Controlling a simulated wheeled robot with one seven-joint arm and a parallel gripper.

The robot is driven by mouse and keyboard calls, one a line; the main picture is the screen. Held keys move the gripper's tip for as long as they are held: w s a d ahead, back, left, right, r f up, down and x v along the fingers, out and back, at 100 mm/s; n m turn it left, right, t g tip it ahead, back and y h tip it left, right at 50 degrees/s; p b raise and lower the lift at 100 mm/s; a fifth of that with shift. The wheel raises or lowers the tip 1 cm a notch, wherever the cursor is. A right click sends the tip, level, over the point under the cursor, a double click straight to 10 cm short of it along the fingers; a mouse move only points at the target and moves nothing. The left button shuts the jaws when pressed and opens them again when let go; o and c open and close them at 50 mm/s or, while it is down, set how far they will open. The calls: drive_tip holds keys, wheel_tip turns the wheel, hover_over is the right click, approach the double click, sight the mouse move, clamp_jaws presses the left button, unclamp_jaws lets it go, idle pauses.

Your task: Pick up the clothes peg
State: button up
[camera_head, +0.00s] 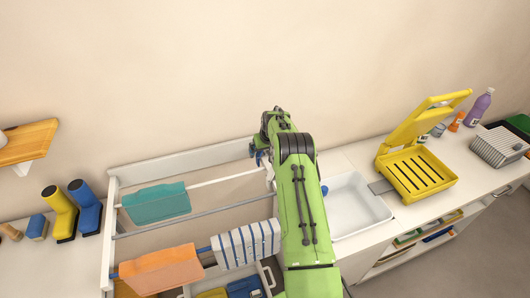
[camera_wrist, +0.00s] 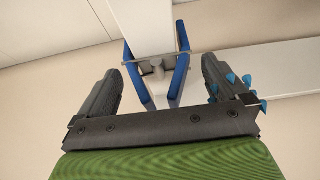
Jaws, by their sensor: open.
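The clothes peg (camera_wrist: 183,62) shows in the wrist view as two blue legs with a grey metal piece between them. It sits at a pale bar; whether it is clipped on it I cannot tell. My gripper (camera_wrist: 160,78) is open, one finger on each side of the peg, with gaps between the fingers and the blue legs. In the head view my gripper is mostly hidden by my green arm, near the back rail of the white drying rack (camera_head: 112,240). A small blue piece (camera_head: 258,158) shows there beside my arm, perhaps the peg.
Several small blue points (camera_wrist: 247,80) show by the right finger. A teal cloth (camera_head: 155,203), an orange cloth (camera_head: 160,268) and a striped cloth (camera_head: 245,243) hang on the rack. A white sink (camera_head: 358,205) and a yellow press (camera_head: 415,175) stand to the right.

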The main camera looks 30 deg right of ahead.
drive_tip(key=shift+s, duration=0.1)
drive_tip(key=shift+c, duration=1.3)
drive_tip(key=c, duration=0.8)
wheel_tip(320, 180, up, 10)
drive_tip(key=shift+r+b, duration=0.1)
drive_tip(key=shift+b, duration=0.35)
drive_tip(key=o, duration=0.3)
drive_tip(key=shift+c, duration=1)
wheel_tip(320, 180, up, 8)
drive_tip(key=p, duration=0.5)
drive_tip(key=shift+p, duration=0.3)
